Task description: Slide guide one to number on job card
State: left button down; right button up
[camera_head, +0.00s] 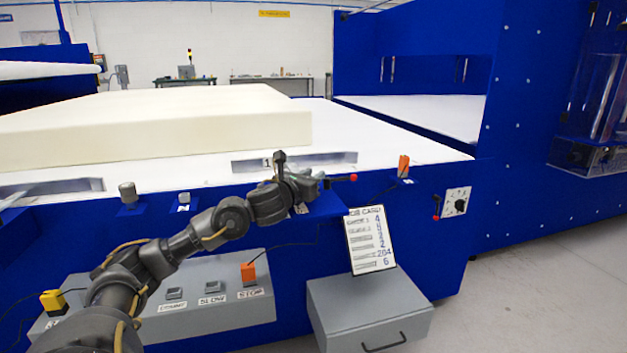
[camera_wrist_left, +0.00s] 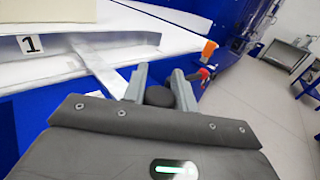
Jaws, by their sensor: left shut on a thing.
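Guide one is a pale metal fence (camera_head: 325,160) with a "1" plate, at the table's front edge. It also shows in the left wrist view with its plate (camera_wrist_left: 31,44). My left gripper (camera_head: 307,184) is at the front edge just below guide one. In the left wrist view its fingers (camera_wrist_left: 160,88) are shut on a dark round knob (camera_wrist_left: 160,97). My right gripper is not in view.
A cream foam block (camera_head: 170,120) lies on the white table behind. A red-tipped lever (camera_head: 353,178) and an orange switch (camera_head: 403,166) are right of the gripper. A control panel (camera_head: 215,312) and a grey box (camera_head: 370,310) are below. Another fence (camera_head: 60,187) is at left.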

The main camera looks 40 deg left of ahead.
pick_arm(q)
jog(key=shift+w+a, duration=0.3)
jog(key=shift+a, duration=0.15)
jog(key=c, duration=1.1)
grip_release()
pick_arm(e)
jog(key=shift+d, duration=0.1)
